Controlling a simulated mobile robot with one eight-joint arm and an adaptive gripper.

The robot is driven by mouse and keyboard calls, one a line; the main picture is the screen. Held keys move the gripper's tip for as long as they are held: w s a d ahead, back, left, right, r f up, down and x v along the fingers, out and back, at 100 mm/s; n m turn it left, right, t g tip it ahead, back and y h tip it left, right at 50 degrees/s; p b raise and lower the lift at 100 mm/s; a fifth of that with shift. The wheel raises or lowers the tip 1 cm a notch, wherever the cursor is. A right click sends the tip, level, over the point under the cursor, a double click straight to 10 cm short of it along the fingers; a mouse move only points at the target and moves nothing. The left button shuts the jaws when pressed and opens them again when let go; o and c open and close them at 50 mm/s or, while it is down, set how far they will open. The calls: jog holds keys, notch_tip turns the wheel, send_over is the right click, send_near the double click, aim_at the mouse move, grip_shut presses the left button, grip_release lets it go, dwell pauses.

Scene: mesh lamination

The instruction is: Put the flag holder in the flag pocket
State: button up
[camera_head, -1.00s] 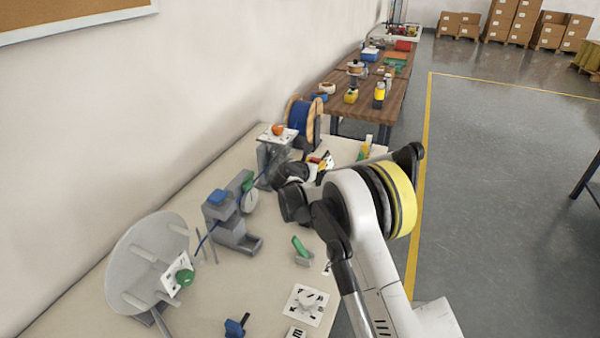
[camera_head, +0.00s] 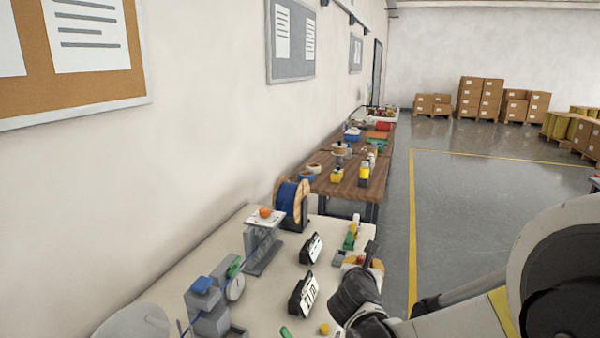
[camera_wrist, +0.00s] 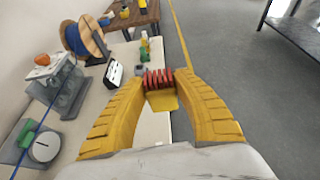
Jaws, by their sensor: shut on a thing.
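My gripper (camera_wrist: 158,82) is shut on a red ribbed piece (camera_wrist: 156,77) with a yellow flat part (camera_wrist: 162,100) below it, which I take to be the flag holder. It sits between the tips of the two yellow fingers, above the right edge of the pale bench. In the head view my gripper (camera_head: 364,262) is near that same edge, and the held piece is mostly hidden. A small grey block (camera_head: 340,257) lies just left of the gripper; it also shows beyond the fingertips in the wrist view (camera_wrist: 139,70). I cannot tell whether it is the flag pocket.
Two black-and-white display units (camera_head: 303,294) stand on the bench (camera_head: 270,285) left of the gripper. A green item (camera_head: 350,238) stands just beyond the grey block. A blue cable spool (camera_head: 292,203) and a grey stand (camera_head: 262,245) are at the back left.

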jog(key=s+d, duration=0.2)
jog(key=s, duration=0.7)
jog(key=shift+d, duration=0.35)
jog(key=shift+a, duration=0.1)
